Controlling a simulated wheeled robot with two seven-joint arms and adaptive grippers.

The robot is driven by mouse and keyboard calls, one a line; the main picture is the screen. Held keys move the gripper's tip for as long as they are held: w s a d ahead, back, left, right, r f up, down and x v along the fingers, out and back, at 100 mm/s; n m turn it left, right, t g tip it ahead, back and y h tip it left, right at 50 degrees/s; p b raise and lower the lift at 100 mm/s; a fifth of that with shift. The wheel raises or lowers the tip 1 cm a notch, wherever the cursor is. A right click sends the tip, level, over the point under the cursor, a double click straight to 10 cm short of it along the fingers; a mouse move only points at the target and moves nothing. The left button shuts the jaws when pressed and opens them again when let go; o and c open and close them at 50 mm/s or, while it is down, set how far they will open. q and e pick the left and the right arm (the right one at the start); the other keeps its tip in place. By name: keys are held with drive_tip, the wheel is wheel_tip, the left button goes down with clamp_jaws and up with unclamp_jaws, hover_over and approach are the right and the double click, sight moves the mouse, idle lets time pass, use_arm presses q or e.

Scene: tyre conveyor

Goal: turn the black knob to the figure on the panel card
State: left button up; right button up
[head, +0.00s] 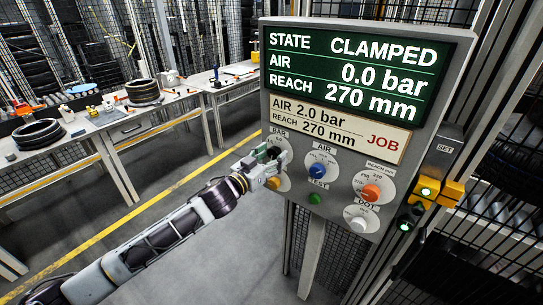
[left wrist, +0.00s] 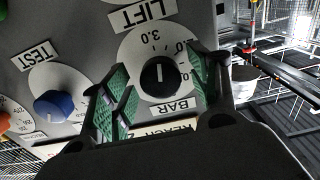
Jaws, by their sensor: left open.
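The black knob (left wrist: 159,77) sits on a round white dial marked BAR in the left wrist view, with a short white line on its face. The figure 3.0 shows on the dial; other figures are partly hidden by a finger. My left gripper (left wrist: 162,88) is open, its green-lined fingers on either side of the knob; I cannot tell whether they touch it. In the head view my left gripper (head: 270,158) covers most of that dial. The panel card (head: 338,127) reads AIR 2.0 bar, REACH 270 mm, JOB. The screen (head: 352,75) reads CLAMPED, AIR 0.0 bar, REACH 270 mm.
The blue knob (head: 318,171), orange knob (head: 371,192), a white knob (head: 359,223) and a green button (head: 314,198) are close by on the panel. Yellow blocks with a lit green button (head: 426,192) stand at its right. Workbenches (head: 130,125) stand behind, left.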

drive_tip(key=shift+d, duration=0.3)
use_arm(q)
drive_tip(key=c, duration=1)
drive_tip(key=shift+m, duration=0.3)
use_arm(e)
drive_tip(key=shift+a+r, duration=0.2)
drive_tip(key=shift+a, duration=0.1)
use_arm(q)
drive_tip(key=shift+w+m+p, duration=0.1)
drive_tip(key=shift+m+p, duration=0.7)
drive_tip(key=shift+m, duration=0.3)
drive_tip(key=m+p, duration=0.1)
drive_tip(key=m, duration=0.2)
drive_tip(key=shift+m+p, duration=0.9)
drive_tip(key=shift+m, duration=0.9)
use_arm(e)
drive_tip(key=shift+d+r, duration=0.15)
drive_tip(key=shift+r, duration=0.85)
drive_tip(key=shift+d+r, duration=0.1)
drive_tip(key=shift+r, duration=0.9)
drive_tip(key=shift+a, duration=0.15)
